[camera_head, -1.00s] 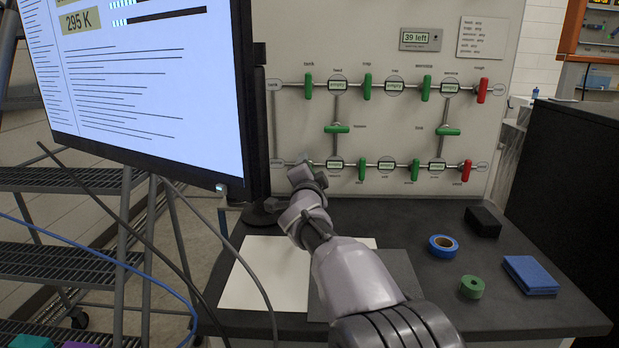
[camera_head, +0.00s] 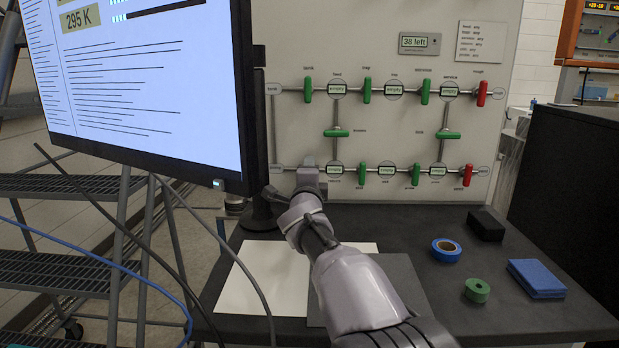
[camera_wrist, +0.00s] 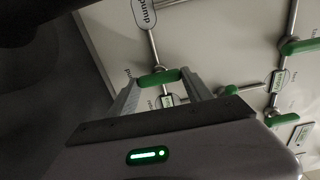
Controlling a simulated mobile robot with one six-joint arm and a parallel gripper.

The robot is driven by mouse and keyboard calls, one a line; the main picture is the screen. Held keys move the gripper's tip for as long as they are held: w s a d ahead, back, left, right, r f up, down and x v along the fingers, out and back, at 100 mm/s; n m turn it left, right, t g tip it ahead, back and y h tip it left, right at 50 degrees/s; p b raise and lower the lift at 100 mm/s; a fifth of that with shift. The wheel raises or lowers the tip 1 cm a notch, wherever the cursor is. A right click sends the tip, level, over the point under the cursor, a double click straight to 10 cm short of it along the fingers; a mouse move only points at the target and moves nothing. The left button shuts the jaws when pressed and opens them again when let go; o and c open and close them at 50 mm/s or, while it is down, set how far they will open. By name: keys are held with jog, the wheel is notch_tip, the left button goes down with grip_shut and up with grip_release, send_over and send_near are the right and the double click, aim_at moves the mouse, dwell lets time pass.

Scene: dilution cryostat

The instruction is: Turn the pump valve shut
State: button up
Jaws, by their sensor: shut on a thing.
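The pump valve's green handle (camera_wrist: 158,77) sits on the pipe below the "pump" label (camera_wrist: 146,12) in the wrist view. It lies crosswise to that pipe. My gripper (camera_wrist: 160,85) is shut on this handle, with one finger at each end of it. In the head view my gripper (camera_head: 309,168) is against the lower left of the valve panel (camera_head: 460,210) and hides the handle.
Other green handles, such as the one on the left upright pipe (camera_head: 337,133), and red handles (camera_head: 467,175) are close by on the panel. A monitor (camera_head: 150,90) stands close on the left. Tape rolls (camera_head: 446,250) and a blue pad (camera_head: 537,278) lie on the bench at right.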

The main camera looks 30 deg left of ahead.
dwell(0.3)
jog(key=o, duration=1.4)
jog(key=shift+c, duration=0.2)
jog(key=b+v, duration=0.1)
jog(key=v, duration=1.6)
jog(key=shift+s, duration=0.2)
